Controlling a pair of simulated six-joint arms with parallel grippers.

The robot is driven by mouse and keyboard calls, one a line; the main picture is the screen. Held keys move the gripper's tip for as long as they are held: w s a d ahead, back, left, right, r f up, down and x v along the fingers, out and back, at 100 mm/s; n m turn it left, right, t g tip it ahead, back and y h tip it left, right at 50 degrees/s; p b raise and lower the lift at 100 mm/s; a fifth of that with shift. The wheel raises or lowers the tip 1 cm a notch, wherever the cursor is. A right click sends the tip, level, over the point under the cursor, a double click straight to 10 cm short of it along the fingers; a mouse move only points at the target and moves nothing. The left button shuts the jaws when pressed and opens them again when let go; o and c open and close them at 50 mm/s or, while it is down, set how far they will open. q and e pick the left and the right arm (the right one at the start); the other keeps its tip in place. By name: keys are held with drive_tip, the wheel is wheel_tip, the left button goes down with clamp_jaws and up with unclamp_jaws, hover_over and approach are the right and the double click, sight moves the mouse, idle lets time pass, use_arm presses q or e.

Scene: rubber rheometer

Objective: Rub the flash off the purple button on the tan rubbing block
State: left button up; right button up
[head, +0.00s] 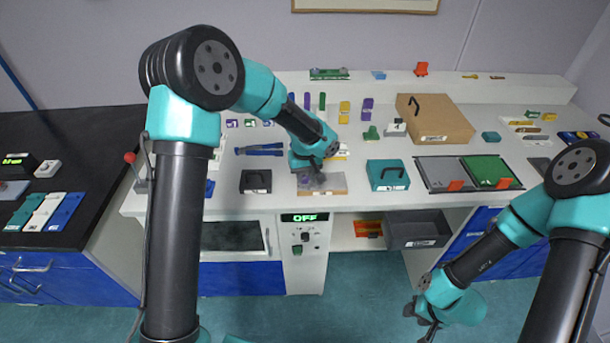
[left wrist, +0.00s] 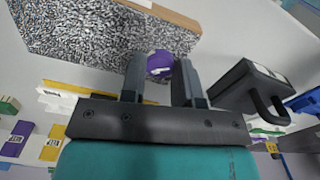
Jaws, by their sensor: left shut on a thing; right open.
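The tan rubbing block (head: 337,184) lies near the front of the bench in the head view. In the left wrist view its speckled grey top (left wrist: 85,40) and a strip of tan edge fill the upper left. My left gripper (head: 314,178) is over the block, pointing down. In the left wrist view its two fingers are shut on the purple button (left wrist: 160,64), which sits between the tips by the block's speckled face. I cannot tell whether the button touches it. The button is hidden in the head view. My right gripper (head: 430,318) is open and empty, low in front of the bench.
A black handled block (head: 256,181) stands left of the rubbing block and a teal handled box (head: 387,175) right of it. Blue-handled pliers (head: 259,149) lie behind. A cardboard box (head: 436,118) and a grey-green tray (head: 465,173) are further right.

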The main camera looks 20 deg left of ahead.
sight(328, 181)
idle(0.3)
use_arm(q)
drive_tip(key=shift+w+d+f, duration=0.1)
drive_tip(key=shift+w+d, duration=0.15)
drive_tip(key=shift+d, duration=0.6)
drive_tip(key=shift+w+d+f, duration=0.1)
drive_tip(key=shift+w+d, duration=0.15)
drive_tip(key=shift+d, duration=0.6)
drive_tip(key=shift+d, duration=0.2)
drive_tip(key=shift+w+d, duration=0.25)
drive_tip(key=shift+d, duration=0.55)
drive_tip(key=shift+w+d+r, duration=0.1)
drive_tip(key=shift+w+d, duration=0.2)
drive_tip(key=shift+d, duration=0.5)
drive_tip(key=shift+w+d+r, duration=0.1)
drive_tip(key=shift+w+d, duration=0.2)
drive_tip(key=shift+d, duration=0.5)
drive_tip(key=shift+w+d+r, duration=0.1)
drive_tip(key=shift+w+d, duration=0.15)
drive_tip(key=shift+d, duration=0.55)
drive_tip(key=shift+s+a+f, duration=0.1)
drive_tip(key=shift+s+a, duration=0.15)
drive_tip(key=shift+a, duration=0.6)
drive_tip(key=shift+s+a+f, duration=0.1)
drive_tip(key=shift+s+a, duration=0.15)
drive_tip(key=shift+a, duration=0.6)
